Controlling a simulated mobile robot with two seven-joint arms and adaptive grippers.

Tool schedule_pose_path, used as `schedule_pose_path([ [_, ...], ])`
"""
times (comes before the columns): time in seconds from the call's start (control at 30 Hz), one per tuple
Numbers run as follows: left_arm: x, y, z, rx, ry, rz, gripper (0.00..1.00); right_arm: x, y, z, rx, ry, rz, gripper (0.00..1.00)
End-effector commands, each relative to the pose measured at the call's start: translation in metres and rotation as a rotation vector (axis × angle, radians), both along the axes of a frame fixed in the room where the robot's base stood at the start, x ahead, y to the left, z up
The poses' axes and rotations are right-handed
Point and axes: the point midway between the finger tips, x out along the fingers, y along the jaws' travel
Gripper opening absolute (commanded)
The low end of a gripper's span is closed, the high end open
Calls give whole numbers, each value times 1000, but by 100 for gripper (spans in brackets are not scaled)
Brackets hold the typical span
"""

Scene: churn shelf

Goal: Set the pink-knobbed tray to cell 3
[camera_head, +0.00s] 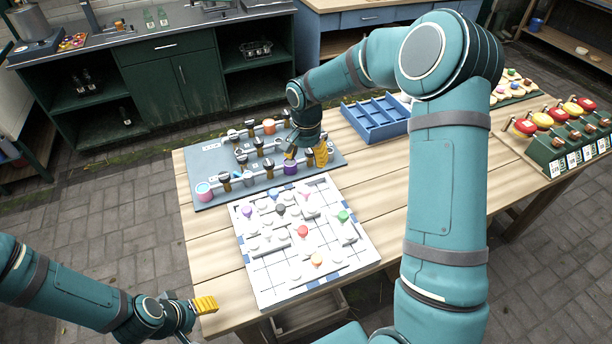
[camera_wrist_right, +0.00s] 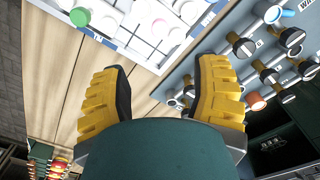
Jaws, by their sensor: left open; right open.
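A white gridded board (camera_head: 262,285) lies on the wooden table and carries white sliding trays with coloured knobs. A small pale knob (camera_head: 304,194) near its back edge looks pinkish, but I cannot be sure of its colour. I cannot read which cell is 3. My right gripper (camera_head: 306,155) is open and empty above the board's back edge; it also shows in the right wrist view (camera_wrist_right: 160,75). My left gripper (camera_head: 204,305) is off the table's front left corner, open, with nothing seen in it.
A grey-blue panel (camera_head: 210,158) with dark-topped pegs and coloured pots stands behind the board. A blue divided tray (camera_head: 378,119) is at the back. A green rack (camera_head: 548,150) with red and yellow tops is at the right. Bare table (camera_head: 390,170) lies right of the board.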

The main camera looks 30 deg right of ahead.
Motion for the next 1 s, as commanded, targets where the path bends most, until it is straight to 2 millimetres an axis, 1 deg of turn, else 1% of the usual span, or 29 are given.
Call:
schedule_pose_path([
  [0.13, 0, 0, 0, 0, 0, 1, 61, 0, 0, -4, 1, 2, 1, 61],
  [0.27, 0, 0, 0, 1, 1, 1, 61, -1, 0, -18, 1, 3, 0, 61],
  [0.7, 0, 0, 1, 0, 0, 1, 61, -1, 1, -102, 2, 4, 1, 61],
  [0.9, 0, 0, 1, 0, 0, 1, 61, -1, 1, -128, 2, 2, 1, 61],
  [1.0, 0, 0, 1, 0, 0, 1, 61, -1, 1, -135, 1, 1, 1, 61],
])
